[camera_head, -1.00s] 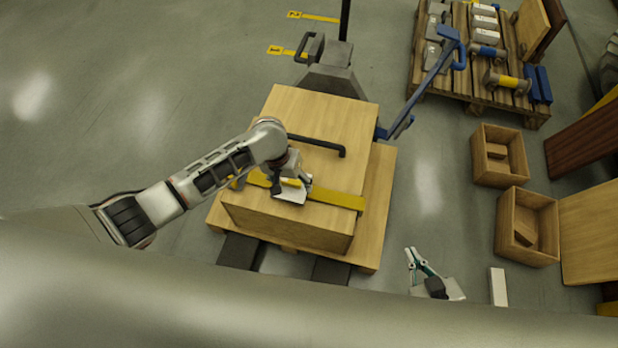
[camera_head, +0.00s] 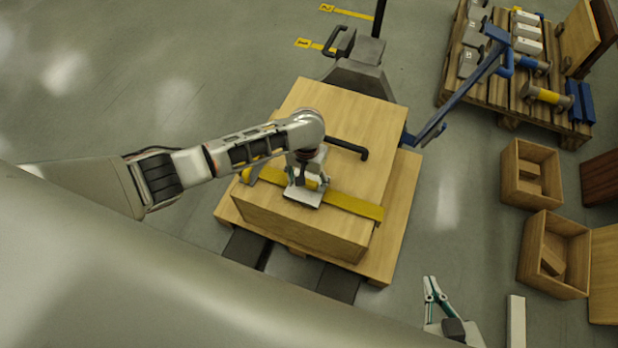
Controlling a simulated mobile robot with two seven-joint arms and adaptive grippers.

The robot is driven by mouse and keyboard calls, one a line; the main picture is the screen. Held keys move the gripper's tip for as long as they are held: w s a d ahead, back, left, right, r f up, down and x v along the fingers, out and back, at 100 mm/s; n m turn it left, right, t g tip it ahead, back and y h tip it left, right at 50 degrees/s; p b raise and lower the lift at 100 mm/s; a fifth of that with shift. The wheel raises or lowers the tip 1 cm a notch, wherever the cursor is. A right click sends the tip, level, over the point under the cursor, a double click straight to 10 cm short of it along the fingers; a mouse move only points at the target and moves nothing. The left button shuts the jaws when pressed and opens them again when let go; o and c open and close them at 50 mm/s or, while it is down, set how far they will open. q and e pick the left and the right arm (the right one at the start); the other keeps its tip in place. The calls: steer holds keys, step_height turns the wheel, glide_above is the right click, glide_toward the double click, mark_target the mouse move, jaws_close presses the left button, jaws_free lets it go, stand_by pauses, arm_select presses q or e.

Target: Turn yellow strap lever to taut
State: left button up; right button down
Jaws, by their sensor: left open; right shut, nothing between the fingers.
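A yellow strap (camera_head: 352,206) runs across the top of a wooden crate (camera_head: 335,112). A metal buckle plate (camera_head: 302,197) sits on the strap near its middle. My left gripper (camera_head: 303,184) is open, pointing down over the buckle, and its wrist and fingers cover much of it. A bit of yellow shows beside the fingers, but I cannot tell whether it is the lever or the strap. Contact with the lever is hidden. My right gripper (camera_head: 431,280), with green fingers, is shut and empty, low over the floor to the right of the crate.
A black handle bar (camera_head: 346,149) lies on the crate top behind the strap. The crate stands on a wooden pallet (camera_head: 398,215). Open wooden boxes (camera_head: 525,258) stand further right. Floor at left is clear.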

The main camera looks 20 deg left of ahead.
arm_select(q)
steer(key=c, duration=0.9)
steer(key=shift+c, duration=1)
steer(key=shift+w+r, duration=0.1)
